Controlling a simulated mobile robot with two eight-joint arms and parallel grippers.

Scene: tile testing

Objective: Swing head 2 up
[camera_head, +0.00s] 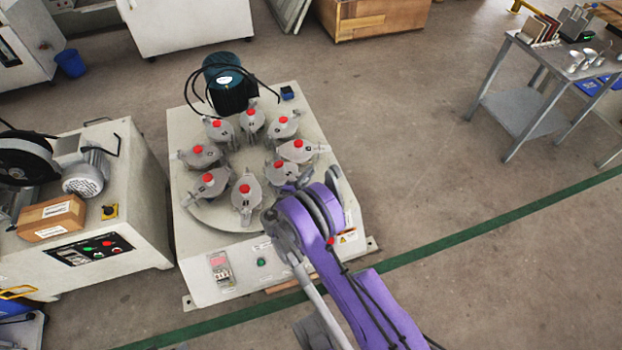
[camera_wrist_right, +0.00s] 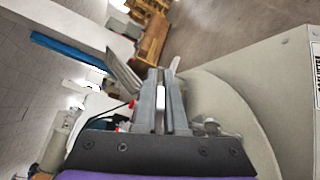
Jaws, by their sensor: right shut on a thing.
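A round turntable (camera_head: 235,212) on a pale machine carries a ring of several grey heads with red knobs. Their number labels are too small for me to read, so I cannot tell which is head 2. My purple right arm reaches in from the bottom, and my right gripper (camera_head: 291,186) is at the ring's front right, beside a grey head (camera_head: 282,173). The arm partly hides the gripper. In the right wrist view my right gripper (camera_wrist_right: 161,95) is shut on a narrow pale handle between its fingers. My left gripper is not in view.
A second machine (camera_head: 135,200) with a grey motor is close on the left. A metal table (camera_head: 520,110) holding tiles stands at the far right. The floor right of the machine is clear.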

